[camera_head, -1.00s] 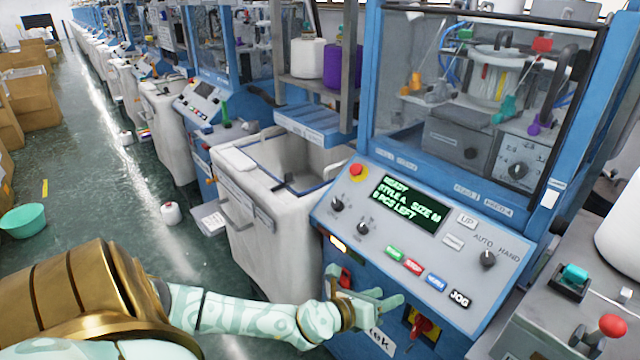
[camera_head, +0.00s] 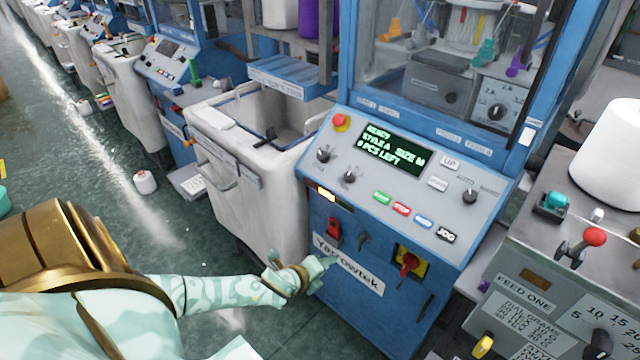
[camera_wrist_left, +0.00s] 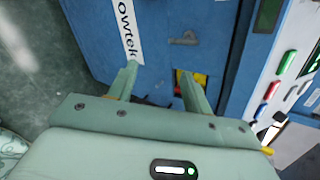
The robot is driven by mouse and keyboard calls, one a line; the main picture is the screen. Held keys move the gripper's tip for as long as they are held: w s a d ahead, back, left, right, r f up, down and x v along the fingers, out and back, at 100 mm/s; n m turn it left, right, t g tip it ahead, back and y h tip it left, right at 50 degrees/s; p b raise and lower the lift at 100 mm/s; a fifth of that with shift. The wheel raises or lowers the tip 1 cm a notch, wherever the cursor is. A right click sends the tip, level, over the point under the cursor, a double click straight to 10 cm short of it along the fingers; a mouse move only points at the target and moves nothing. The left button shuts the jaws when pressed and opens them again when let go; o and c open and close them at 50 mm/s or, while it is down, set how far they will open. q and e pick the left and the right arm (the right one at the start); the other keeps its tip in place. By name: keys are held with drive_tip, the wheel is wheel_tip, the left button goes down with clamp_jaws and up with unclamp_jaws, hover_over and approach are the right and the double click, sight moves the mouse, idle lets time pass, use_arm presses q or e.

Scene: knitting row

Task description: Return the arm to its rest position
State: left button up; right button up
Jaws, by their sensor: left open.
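My left arm comes in from the left in the head view. Its gripper (camera_head: 310,272) is in front of the blue knitting machine's lower front, beside the white name label (camera_head: 348,266). In the left wrist view the two fingers (camera_wrist_left: 160,88) stand apart with nothing between them. The label (camera_wrist_left: 130,30) and the red-and-yellow switch (camera_head: 410,264) lie beyond the fingers. I cannot tell from these views whether a fingertip touches the panel. My right gripper is not in view.
The control panel (camera_head: 400,190) has a lit green screen and several coloured buttons. A white bin (camera_head: 262,200) stands left of the machine. A grey feed unit (camera_head: 545,275) with a red-knobbed lever is at the right.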

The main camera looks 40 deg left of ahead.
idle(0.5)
use_arm(q)
drive_tip(key=s+a+f+n+g+y, duration=0.1)
drive_tip(key=s+f+n+g, duration=0.2)
drive_tip(key=s+f+n, duration=0.4)
drive_tip(key=s+a+f+n+g, duration=0.2)
drive_tip(key=s+f+n, duration=0.2)
drive_tip(key=s+f, duration=0.45)
drive_tip(key=s+d+f+n+g, duration=0.1)
drive_tip(key=s+d+f+n, duration=0.1)
drive_tip(key=s, duration=0.7)
drive_tip(key=s+d+f+n+g+h, duration=0.1)
drive_tip(key=s+d+f+n+g, duration=0.1)
drive_tip(key=s+d+f, duration=0.2)
drive_tip(key=s+d+f+n+g, duration=0.2)
drive_tip(key=s+d, duration=0.6)
drive_tip(key=s, duration=0.6)
drive_tip(key=shift+f+n, duration=0.6)
drive_tip(key=shift+f, duration=0.3)
